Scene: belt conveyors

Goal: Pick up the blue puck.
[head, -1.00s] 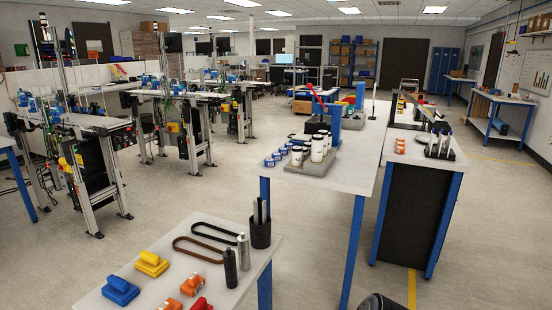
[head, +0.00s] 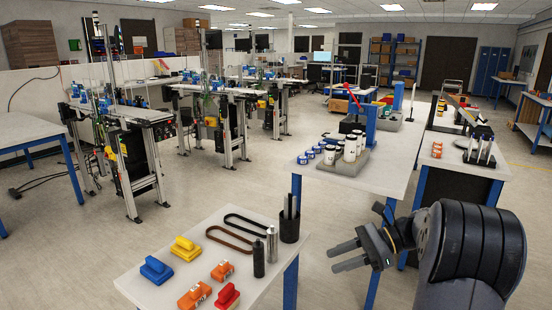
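A blue stepped block with a raised grip (head: 156,269) sits at the left end of the near white table (head: 143,284). Small round blue-and-white pieces (head: 306,157) stand in a group on the middle table (head: 378,174). I cannot tell from shape alone which of these is called the blue puck. My gripper (head: 333,260) reaches in from the lower right, its fingers pointing left with a gap between them. It is open and empty, right of the near table and apart from all these pieces.
The near table also holds a yellow block (head: 185,248), orange pieces (head: 222,271), a red piece (head: 227,296), dark belts (head: 230,236), cylinders (head: 272,244) and a black cup (head: 290,226). Conveyor stands (head: 140,150) are at the left. Open floor lies between them.

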